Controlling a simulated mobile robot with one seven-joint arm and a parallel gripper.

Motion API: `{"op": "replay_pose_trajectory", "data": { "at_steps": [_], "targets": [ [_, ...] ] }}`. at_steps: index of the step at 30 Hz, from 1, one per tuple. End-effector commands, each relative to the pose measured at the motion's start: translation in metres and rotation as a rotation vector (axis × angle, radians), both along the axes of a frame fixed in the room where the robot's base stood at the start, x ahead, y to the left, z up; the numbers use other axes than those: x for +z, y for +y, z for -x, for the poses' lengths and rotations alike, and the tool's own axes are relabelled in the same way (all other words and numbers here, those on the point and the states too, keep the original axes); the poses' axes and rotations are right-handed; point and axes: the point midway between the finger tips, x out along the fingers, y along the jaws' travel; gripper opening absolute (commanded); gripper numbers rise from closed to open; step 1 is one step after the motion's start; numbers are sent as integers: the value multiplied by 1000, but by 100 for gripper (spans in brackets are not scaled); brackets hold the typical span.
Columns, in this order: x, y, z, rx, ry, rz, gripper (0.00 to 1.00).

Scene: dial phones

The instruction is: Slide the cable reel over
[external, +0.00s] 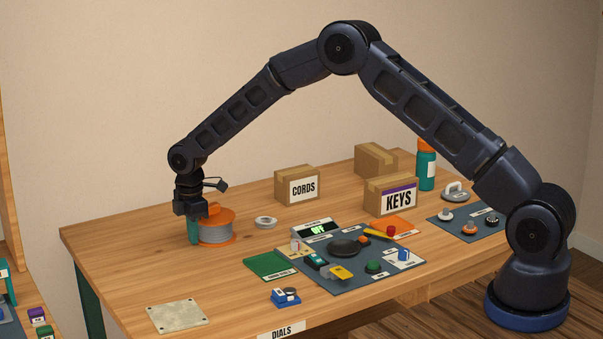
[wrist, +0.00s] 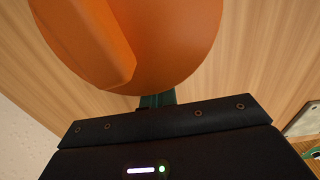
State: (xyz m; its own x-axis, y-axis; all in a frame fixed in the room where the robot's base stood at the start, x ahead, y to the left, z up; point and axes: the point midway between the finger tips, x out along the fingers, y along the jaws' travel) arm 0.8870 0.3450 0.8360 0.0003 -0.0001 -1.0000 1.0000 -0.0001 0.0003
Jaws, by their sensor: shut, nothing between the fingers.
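The cable reel (external: 216,231) has orange flanges and grey cable wound between them. It sits on the wooden table, left of the middle, in the external view. In the wrist view its orange top (wrist: 185,50) fills the upper part. My gripper (external: 194,232) points down on the left side of the reel, with its teal fingers low near the table. The fingers are shut and empty, close beside the reel; I cannot tell whether they touch it. In the wrist view only a bit of a teal finger (wrist: 157,99) shows below the orange flange.
A roll of tape (external: 265,222) lies right of the reel. Boxes marked CORDS (external: 297,186) and KEYS (external: 391,196) stand behind. A grey mat (external: 345,282) with several parts lies to the right. A metal plate (external: 177,313) lies near the front edge. The table between reel and plate is clear.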

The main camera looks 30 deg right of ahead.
Motion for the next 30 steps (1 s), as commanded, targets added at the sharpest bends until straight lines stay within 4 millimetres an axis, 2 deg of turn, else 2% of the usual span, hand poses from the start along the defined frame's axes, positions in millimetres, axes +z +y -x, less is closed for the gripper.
{"op": "replay_pose_trajectory", "data": {
  "at_steps": [5, 13, 24, 30],
  "targets": [
    [-1, 6, 0, 2, 1, 0, 0],
    [0, 44, 0, 3, 0, -1, 0],
    [70, 40, -1, -1, -2, -2, 0],
    [93, 40, 0, 0, -1, -1, 0]
  ]
}}
